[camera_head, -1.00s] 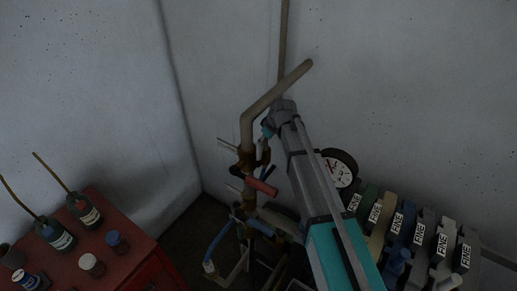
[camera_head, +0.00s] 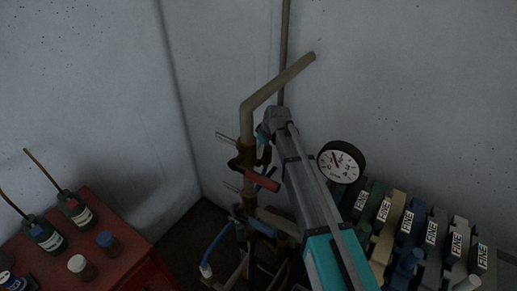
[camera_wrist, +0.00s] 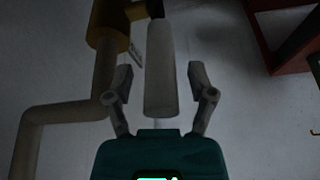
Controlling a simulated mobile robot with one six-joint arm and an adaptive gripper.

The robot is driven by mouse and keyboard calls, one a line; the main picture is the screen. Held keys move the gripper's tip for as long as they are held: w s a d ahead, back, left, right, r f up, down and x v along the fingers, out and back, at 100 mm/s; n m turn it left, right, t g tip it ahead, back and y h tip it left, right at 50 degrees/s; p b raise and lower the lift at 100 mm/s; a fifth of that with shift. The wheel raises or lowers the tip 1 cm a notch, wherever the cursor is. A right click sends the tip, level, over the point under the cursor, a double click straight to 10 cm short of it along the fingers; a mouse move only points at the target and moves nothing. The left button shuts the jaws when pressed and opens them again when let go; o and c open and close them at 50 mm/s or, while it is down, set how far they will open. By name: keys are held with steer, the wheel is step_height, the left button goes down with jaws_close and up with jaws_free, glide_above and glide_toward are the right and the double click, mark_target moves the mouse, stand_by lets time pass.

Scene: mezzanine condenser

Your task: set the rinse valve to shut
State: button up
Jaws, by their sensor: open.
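A beige pipe (camera_head: 246,120) with brass valve fittings (camera_head: 247,158) stands in the wall corner. A red lever handle (camera_head: 262,182) sticks out at the right of the fittings, with a small blue part (camera_head: 266,174) behind it. I cannot tell which valve is the rinse valve; the thin tags (camera_head: 227,137) are unreadable. My gripper (camera_wrist: 160,75) is open. In the wrist view a pale cylindrical handle (camera_wrist: 161,70) lies between its fingers, with gaps on both sides. A brass fitting (camera_wrist: 108,22) is beyond it. In the head view my wrist hides this handle.
A round gauge (camera_head: 341,162) and a row of coloured blocks marked FINE (camera_head: 407,222) stand right of my arm. A red cabinet (camera_head: 125,262) with bottles (camera_head: 44,235) is at the lower left. A blue hose (camera_head: 216,245) and pipes are low down.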

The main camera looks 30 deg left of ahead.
steer(key=shift+f, duration=0.1)
jaws_close()
stand_by(0.4)
steer(key=shift+s+a, duration=0.1)
